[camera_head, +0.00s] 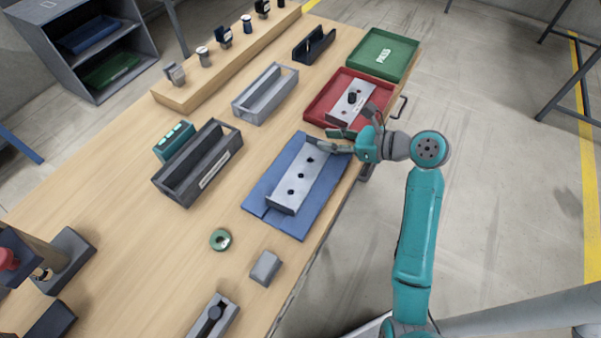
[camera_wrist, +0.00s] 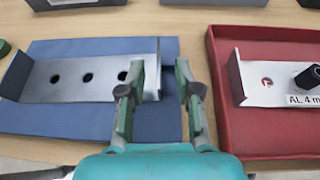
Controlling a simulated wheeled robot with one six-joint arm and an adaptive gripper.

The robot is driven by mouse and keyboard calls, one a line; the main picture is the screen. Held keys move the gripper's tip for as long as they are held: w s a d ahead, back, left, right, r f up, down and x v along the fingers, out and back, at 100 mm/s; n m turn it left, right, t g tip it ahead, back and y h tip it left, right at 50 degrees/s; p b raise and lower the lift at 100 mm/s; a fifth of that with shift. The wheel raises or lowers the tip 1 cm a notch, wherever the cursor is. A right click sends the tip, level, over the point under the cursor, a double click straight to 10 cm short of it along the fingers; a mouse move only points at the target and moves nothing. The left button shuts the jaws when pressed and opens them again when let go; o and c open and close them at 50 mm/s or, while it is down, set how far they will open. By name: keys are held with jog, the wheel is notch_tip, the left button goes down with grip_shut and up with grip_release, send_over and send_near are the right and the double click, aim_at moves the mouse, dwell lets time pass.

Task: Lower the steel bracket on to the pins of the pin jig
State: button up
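A steel bracket (camera_head: 297,177) lies on a blue mat (camera_head: 259,195) in the head view. It is a flat plate with a row of three dark holes and upturned ends. In the wrist view the bracket (camera_wrist: 101,82) lies at the left on the blue mat (camera_wrist: 70,119). My gripper (camera_head: 338,141) is at the bracket's far end. In the wrist view my gripper (camera_wrist: 161,95) has its fingers apart, one either side of the bracket's upturned right end. Whether they touch it I cannot tell. I cannot surely pick out the pin jig.
A red tray (camera_head: 316,113) beside the blue mat holds another plate with a dark knob (camera_head: 352,97). A green tray (camera_head: 400,61) lies beyond. Grey open boxes (camera_head: 266,92) (camera_head: 190,165) stand left of the mat. A green ring (camera_head: 220,239) and a grey block (camera_head: 265,268) lie nearer.

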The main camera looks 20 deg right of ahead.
aim_at(319, 139)
jog(key=shift+x, duration=1.8)
jog(key=shift+s+r, duration=0.1)
grip_shut()
